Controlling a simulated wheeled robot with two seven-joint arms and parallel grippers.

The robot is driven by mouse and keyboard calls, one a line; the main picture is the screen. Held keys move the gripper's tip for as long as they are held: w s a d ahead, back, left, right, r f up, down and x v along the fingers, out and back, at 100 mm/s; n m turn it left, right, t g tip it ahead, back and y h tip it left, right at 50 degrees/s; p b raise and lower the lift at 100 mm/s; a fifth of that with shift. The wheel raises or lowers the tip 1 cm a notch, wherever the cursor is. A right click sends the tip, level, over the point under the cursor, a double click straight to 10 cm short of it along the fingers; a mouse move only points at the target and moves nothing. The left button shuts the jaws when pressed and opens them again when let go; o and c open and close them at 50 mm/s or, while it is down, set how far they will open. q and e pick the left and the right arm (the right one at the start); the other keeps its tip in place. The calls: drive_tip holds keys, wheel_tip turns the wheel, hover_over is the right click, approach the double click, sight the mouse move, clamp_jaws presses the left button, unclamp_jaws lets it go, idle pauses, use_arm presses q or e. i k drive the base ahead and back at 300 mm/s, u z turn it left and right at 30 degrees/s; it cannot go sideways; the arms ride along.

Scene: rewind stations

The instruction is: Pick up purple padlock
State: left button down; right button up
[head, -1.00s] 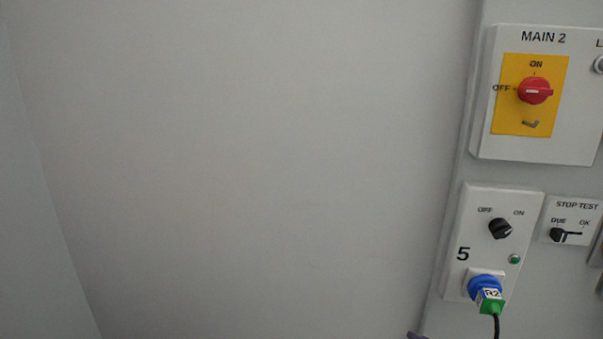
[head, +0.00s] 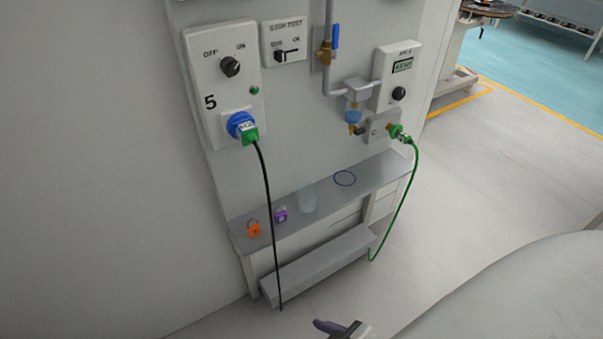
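The purple padlock (head: 280,215) stands on a narrow grey shelf (head: 330,207) below the wall panels, between an orange padlock (head: 253,229) and a translucent cup (head: 307,200). My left gripper is out of view.
A blue ring (head: 344,178) lies on the shelf right of the cup. A black cable (head: 266,200) hangs from the blue-and-green plug (head: 243,127) past the shelf front, close to the purple padlock. A green cable (head: 411,190) hangs at the right. A grey step-like box (head: 318,265) sits below.

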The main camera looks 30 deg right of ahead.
sight(281, 217)
drive_tip(key=z, duration=1.1)
drive_tip(key=k, duration=0.35)
drive_tip(key=u, duration=1.1)
drive_tip(key=i, duration=0.9)
drive_tip(key=z, duration=0.7)
